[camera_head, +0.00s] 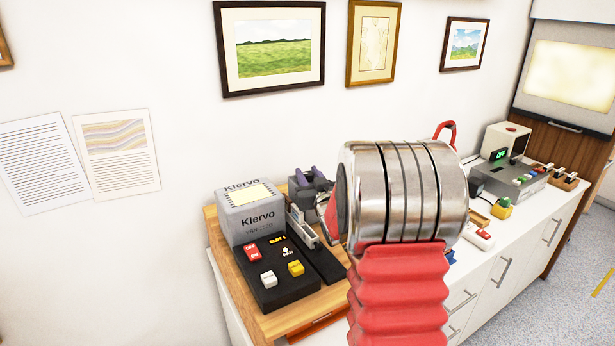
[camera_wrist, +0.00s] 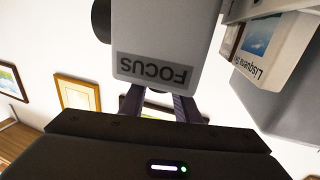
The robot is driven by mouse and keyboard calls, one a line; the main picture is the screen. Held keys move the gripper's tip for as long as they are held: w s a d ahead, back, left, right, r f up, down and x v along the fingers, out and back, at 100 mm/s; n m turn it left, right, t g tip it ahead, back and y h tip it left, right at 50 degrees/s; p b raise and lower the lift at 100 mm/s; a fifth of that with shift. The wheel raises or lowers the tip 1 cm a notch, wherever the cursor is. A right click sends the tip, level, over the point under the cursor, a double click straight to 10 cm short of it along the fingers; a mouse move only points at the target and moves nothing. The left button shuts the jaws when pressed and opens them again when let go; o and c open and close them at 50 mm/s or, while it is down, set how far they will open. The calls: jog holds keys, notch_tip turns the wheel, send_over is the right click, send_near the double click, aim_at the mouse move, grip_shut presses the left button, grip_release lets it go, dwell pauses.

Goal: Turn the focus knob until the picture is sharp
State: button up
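In the wrist view a grey housing (camera_wrist: 155,45) with an upside-down FOCUS label (camera_wrist: 154,70) fills the upper middle. A dark round part (camera_wrist: 101,21) sticks out on its left; I cannot tell whether it is the knob. My gripper (camera_wrist: 160,98) reaches up at the housing with two dark purple fingers. A gap shows between them lower down, but the housing hides their tips, so what lies between these is unseen. In the head view my metal wrist covers the middle of the counter. A pale, blurred yellowish picture (camera_head: 570,75) shows on the screen at the right.
A grey Klervo unit (camera_head: 258,218) and a black button panel (camera_head: 283,270) stand on the counter's left end. Further right are a grey device with a green display (camera_head: 510,179), a red-and-white block (camera_head: 480,238) and a yellow-topped block (camera_head: 501,208). Framed prints (camera_head: 270,47) hang behind.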

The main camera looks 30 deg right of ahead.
jog(key=o, duration=0.4)
jog(key=shift+c, duration=0.2)
jog(key=v, duration=1.3)
jog(key=shift+s+a, duration=0.15)
jog(key=shift+s, duration=0.25)
